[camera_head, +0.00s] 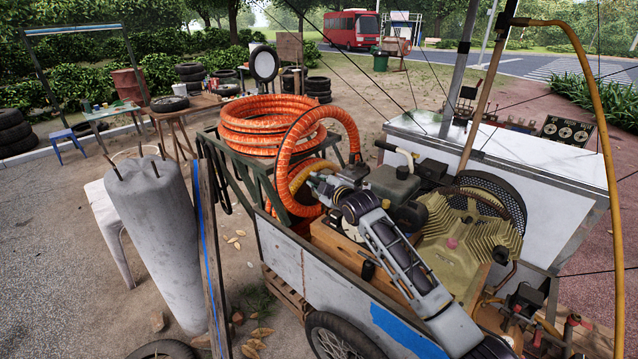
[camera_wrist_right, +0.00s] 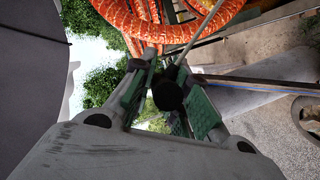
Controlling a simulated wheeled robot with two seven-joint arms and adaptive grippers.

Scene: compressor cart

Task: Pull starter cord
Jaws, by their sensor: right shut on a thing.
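My right arm reaches in from the bottom right of the head view, over the cart, and its gripper (camera_head: 308,183) is beside the orange hose. In the right wrist view the green-padded fingers (camera_wrist_right: 160,92) are shut on a dark, round-ended starter handle (camera_wrist_right: 168,96). A thin grey cord (camera_wrist_right: 201,36) runs from the handle up and to the right. The small dark engine (camera_head: 395,183) stands on the cart just right of the gripper in the head view. The handle is too small to make out there. My left gripper is not in view.
A coiled orange hose (camera_head: 262,112) lies in a green rack at the cart's left. The finned compressor (camera_head: 468,240) and a white panel (camera_head: 490,150) are to the right. A concrete post (camera_head: 165,245) stands left of the cart. Yellow hose (camera_head: 590,90) arches at the far right.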

